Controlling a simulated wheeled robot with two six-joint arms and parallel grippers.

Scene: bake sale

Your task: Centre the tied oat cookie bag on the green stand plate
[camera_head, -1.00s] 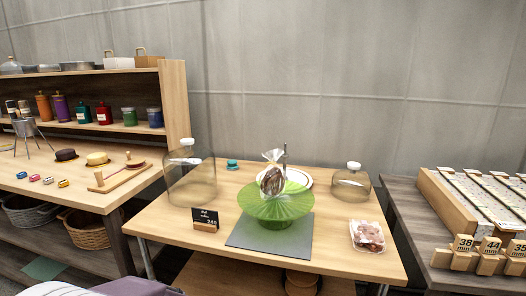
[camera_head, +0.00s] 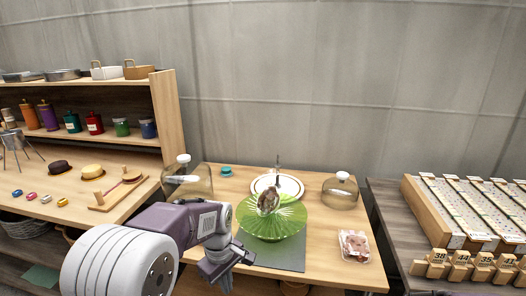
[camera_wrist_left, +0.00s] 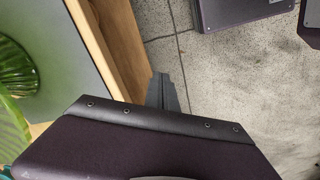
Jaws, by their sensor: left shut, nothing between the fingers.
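The oat cookie bag (camera_head: 268,203), brown inside clear wrap, is on the green stand plate (camera_head: 290,222), left of the plate's middle in the head view. Whether it stands or leans is hard to tell. The stand rests on a grey mat (camera_head: 285,258). My left gripper (camera_head: 222,278) is shut and empty at the table's front edge, lower left of the stand and apart from it. The wrist view shows its closed fingers (camera_wrist_left: 163,92) over the floor beside the table edge, with part of the green stand (camera_wrist_left: 14,70) at the left. My right gripper is out of view.
A white plate (camera_head: 293,183) lies behind the stand. Glass domes stand back left (camera_head: 184,160) and back right (camera_head: 340,188). A clear pack (camera_head: 354,246) lies right of the mat. My left arm now covers the table's front-left area, hiding the price sign.

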